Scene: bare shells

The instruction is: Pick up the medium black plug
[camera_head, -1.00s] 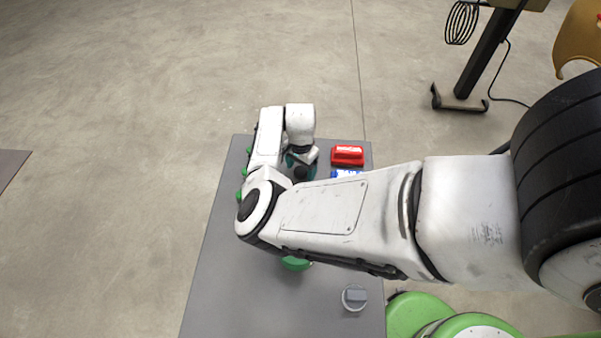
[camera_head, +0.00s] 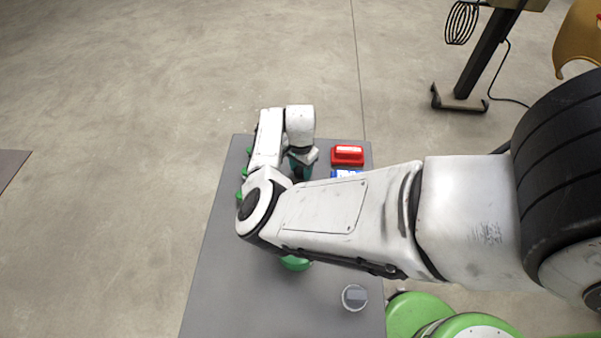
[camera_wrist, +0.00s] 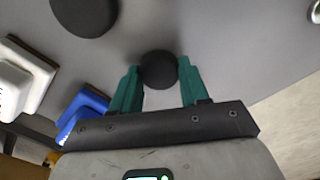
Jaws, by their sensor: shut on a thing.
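A round black plug (camera_wrist: 159,66) sits between the two teal fingers of my gripper (camera_wrist: 160,84) in the wrist view. The fingers are shut on its sides, and its round face shows beyond the fingertips. I cannot tell whether it still touches the table. A second, larger-looking black round piece (camera_wrist: 85,14) lies on the grey surface at the upper left of the wrist view, apart from the fingers. In the head view my gripper (camera_head: 301,167) points down over the far part of the table, and the plug is hard to make out there.
The grey table (camera_head: 225,270) carries a red block (camera_head: 347,155), a blue block (camera_head: 346,173), a green round piece (camera_head: 296,264) and a grey round piece (camera_head: 354,297). My arm hides the middle. A white block (camera_wrist: 20,80) lies left in the wrist view. The near-left tabletop is clear.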

